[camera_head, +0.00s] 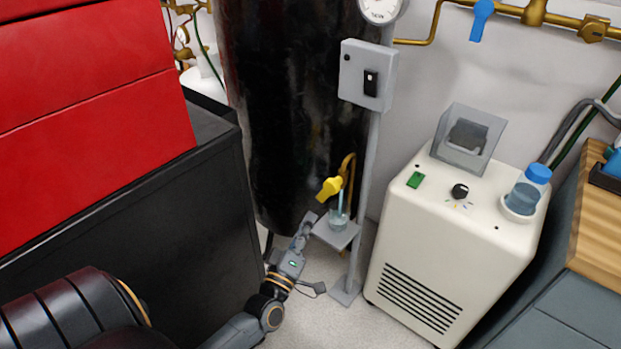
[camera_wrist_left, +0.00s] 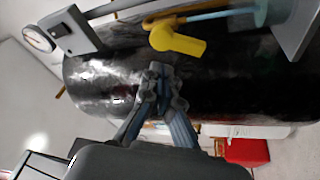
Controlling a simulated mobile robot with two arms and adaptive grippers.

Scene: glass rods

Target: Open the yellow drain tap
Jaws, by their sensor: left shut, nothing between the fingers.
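The yellow drain tap (camera_head: 329,188) sits on a thin brass pipe (camera_head: 349,170) in front of the black tank (camera_head: 290,110). In the left wrist view the tap's yellow handle (camera_wrist_left: 177,40) shows above my fingertips, with a visible gap between. My left gripper (camera_head: 307,218) is below and a little left of the tap in the head view, shut and empty. Its closed fingers also show in the left wrist view (camera_wrist_left: 157,75). My right gripper is not in view.
A grey post with a switch box (camera_head: 368,75) and a gauge (camera_head: 381,8) rises right of the tap. A white machine (camera_head: 445,250) stands further right. A black and red cabinet (camera_head: 90,95) fills the left. Pale floor is open between them.

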